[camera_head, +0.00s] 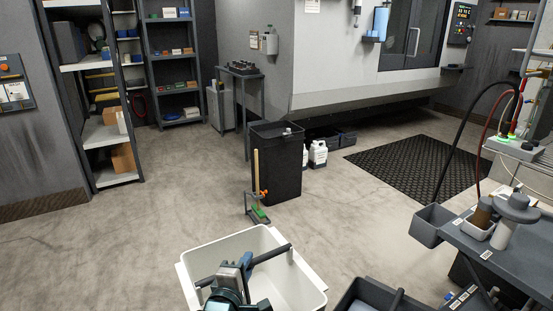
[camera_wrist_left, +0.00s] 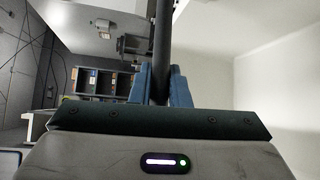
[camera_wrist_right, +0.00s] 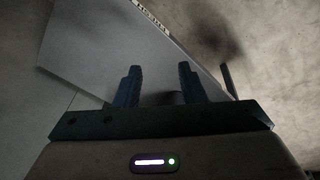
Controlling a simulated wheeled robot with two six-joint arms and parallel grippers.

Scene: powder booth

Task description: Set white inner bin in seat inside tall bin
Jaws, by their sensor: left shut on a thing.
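The white inner bin (camera_head: 305,272) is at the bottom centre of the head view, with a dark bar handle (camera_head: 272,254) across its top. My left gripper (camera_head: 247,264) is shut on this handle. In the left wrist view the bar (camera_wrist_left: 162,45) runs between the blue fingers (camera_wrist_left: 162,85), and a pale bin wall (camera_wrist_left: 285,75) is at the right. The tall bin (camera_head: 287,165) is dark and stands upright on the floor beyond, apart from the white bin. My right gripper (camera_wrist_right: 158,85) has its fingers apart and looks empty, near a grey panel.
A small stand with a green base (camera_head: 260,214) and a wooden upright (camera_head: 256,170) is in front of the tall bin. White jugs (camera_head: 318,153) stand behind it. A grey cart (camera_head: 510,252) is at the right. Floor at left is clear.

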